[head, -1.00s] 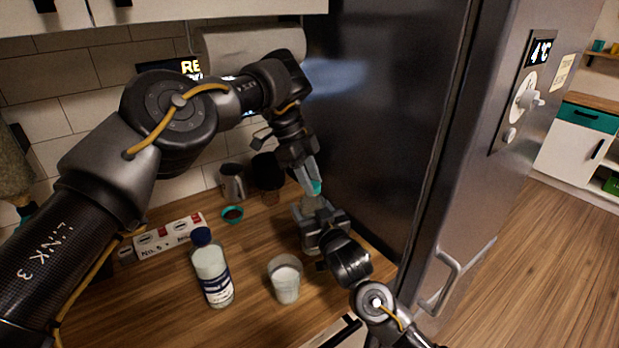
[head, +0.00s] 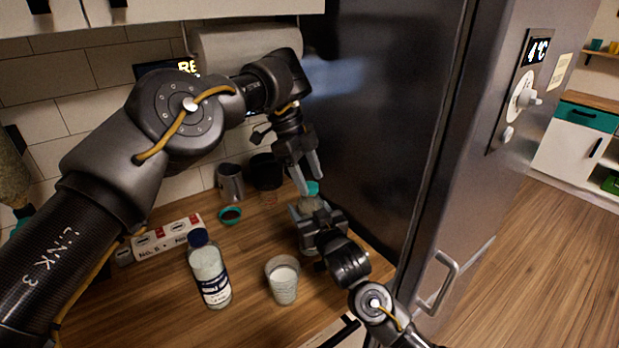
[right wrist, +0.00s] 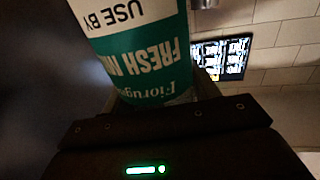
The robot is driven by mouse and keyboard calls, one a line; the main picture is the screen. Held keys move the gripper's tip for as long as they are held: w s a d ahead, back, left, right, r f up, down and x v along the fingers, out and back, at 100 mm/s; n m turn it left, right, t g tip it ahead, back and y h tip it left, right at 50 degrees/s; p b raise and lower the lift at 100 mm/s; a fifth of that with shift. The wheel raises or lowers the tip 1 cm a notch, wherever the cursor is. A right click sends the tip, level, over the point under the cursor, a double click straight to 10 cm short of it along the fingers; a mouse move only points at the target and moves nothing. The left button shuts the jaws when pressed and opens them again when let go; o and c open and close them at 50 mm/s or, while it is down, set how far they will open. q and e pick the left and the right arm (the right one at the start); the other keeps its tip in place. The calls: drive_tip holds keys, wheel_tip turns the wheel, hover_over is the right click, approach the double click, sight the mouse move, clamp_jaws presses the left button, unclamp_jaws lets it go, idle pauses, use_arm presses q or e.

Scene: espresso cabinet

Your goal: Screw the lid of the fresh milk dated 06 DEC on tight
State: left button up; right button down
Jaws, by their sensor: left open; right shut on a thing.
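The fresh milk bottle is held by my right gripper (head: 316,217), which is shut on it near the counter's right side. Its teal lid (head: 313,188) shows just above that gripper in the head view. In the right wrist view the bottle (right wrist: 140,50) appears upside down, with a teal label reading "FRESH M" and a white "USE BY" band; the date is out of view. My left gripper (head: 308,180) is open, its fingers spread and pointing down beside the lid. Whether a finger touches the lid, and whether the lid sits tight, I cannot tell.
Another bottle with a dark blue cap (head: 211,275) and a cup of white liquid (head: 283,281) stand at the counter's front. A metal jug (head: 231,183), a dark container (head: 266,172), a small teal bowl (head: 230,216) and a white strip (head: 165,238) lie behind. The fridge (head: 380,120) rises at right.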

use_arm(q)
drive_tip(key=shift+r, duration=1.85)
use_arm(e)
drive_tip(key=shift+f, duration=0.4)
use_arm(q)
drive_tip(key=o, duration=0.6)
drive_tip(key=shift+c, duration=0.2)
use_arm(e)
drive_tip(key=c, duration=0.8)
unclamp_jaws()
use_arm(q)
drive_tip(key=shift+w+f, duration=0.15)
use_arm(e)
drive_tip(key=o, duration=0.5)
drive_tip(key=shift+w, duration=0.1)
drive_tip(key=shift+r, duration=0.2)
use_arm(q)
drive_tip(key=shift+f+b, duration=0.95)
drive_tip(key=shift+b, duration=0.1)
use_arm(e)
drive_tip(key=v, duration=1)
drive_tip(key=shift+s, duration=0.3)
